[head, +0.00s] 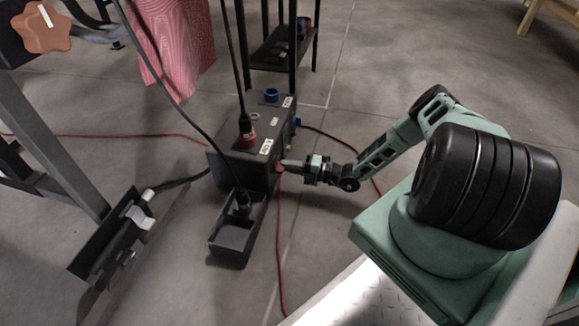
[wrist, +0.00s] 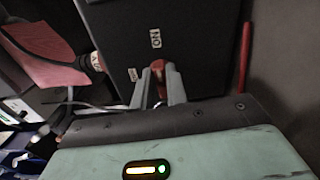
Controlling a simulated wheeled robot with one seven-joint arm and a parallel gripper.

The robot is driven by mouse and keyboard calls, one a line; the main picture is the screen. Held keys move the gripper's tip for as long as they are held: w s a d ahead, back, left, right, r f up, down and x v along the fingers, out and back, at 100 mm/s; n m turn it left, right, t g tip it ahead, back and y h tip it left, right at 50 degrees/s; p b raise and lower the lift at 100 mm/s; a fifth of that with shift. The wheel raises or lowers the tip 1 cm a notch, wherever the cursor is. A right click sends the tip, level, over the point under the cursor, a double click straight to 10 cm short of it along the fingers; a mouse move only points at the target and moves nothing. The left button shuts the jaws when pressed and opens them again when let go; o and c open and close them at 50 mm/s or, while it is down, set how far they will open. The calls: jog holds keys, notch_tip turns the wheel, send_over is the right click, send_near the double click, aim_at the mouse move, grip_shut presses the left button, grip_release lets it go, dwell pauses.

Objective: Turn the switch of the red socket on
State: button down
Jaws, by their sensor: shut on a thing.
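The dark socket box (head: 232,166) stands on the floor left of my arm. The red socket (head: 246,136) is on its top, with a black cable rising from it. My gripper (head: 284,163) is at the box's right front side. In the wrist view, my gripper's two grey fingers (wrist: 159,82) are closed around a red switch (wrist: 158,65) on the box face. A white label (wrist: 155,38) reading "ON", rotated, is beside the switch, and a second label (wrist: 133,74) sits to its left. The fingers hide part of the switch, so its exact angle is unclear.
A blue socket (head: 271,96) is on the box's far top end. A dark open tray (head: 231,243) lies in front of the box. Red cables (head: 279,245) run over the floor. A black shelf (head: 280,50) stands behind.

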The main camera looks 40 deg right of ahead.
jog(key=shift+f+m, duration=0.1)
jog(key=shift+m, duration=0.3)
jog(key=c, duration=1.4)
grip_release()
jog(key=p+v, duration=0.5)
jog(key=v, duration=1.2)
jog(key=shift+s+d, duration=0.2)
